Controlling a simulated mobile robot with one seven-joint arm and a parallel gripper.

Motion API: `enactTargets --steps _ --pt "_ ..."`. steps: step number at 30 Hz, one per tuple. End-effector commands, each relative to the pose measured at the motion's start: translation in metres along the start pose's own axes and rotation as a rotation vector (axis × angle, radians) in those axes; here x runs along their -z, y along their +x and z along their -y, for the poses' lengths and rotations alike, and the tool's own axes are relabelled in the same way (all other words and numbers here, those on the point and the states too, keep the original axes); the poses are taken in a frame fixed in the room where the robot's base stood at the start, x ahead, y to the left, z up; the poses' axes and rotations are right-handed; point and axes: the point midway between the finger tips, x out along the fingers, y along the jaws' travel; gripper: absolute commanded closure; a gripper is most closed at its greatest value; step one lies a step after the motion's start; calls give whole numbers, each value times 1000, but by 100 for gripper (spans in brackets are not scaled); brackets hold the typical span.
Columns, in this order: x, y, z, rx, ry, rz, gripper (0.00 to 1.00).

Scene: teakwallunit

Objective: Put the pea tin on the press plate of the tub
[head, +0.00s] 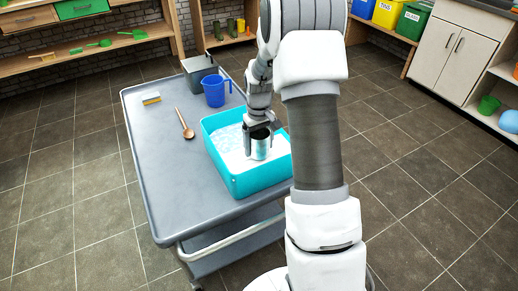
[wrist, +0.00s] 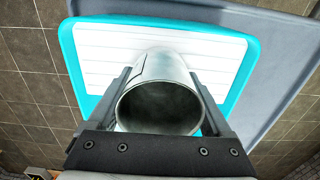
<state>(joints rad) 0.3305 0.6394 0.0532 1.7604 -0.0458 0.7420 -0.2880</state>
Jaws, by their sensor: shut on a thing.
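The pea tin (head: 260,148) is a bare silvery can, and its open dark mouth faces the camera in the wrist view (wrist: 160,106). My gripper (head: 257,134) is shut on the tin, with one finger on each side of it in the wrist view (wrist: 163,85). The turquoise tub (head: 262,180) stands on the grey cart, and its rim frames the wrist view (wrist: 245,72). The white slatted press plate (wrist: 102,48) lies inside the tub. The tin is over the plate; I cannot tell whether its base touches it.
The grey cart top (head: 160,166) also carries a blue jug (head: 215,91), a dark grey box (head: 199,70), a wooden spoon (head: 185,124) and a sponge (head: 151,98). The cart's left front area is clear. Shelves and cabinets (head: 462,52) stand farther back.

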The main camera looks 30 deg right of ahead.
Motion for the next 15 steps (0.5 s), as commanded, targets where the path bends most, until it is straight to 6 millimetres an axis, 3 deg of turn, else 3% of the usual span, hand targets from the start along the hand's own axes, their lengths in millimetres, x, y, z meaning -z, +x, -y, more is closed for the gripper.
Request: enactTargets --steps 1,13,14,15 --pt "0 8 0 0 0 1 81" --pt "0 12 0 0 0 0 81" --pt "0 11 0 0 0 0 11" --pt "0 10 0 0 0 0 4"
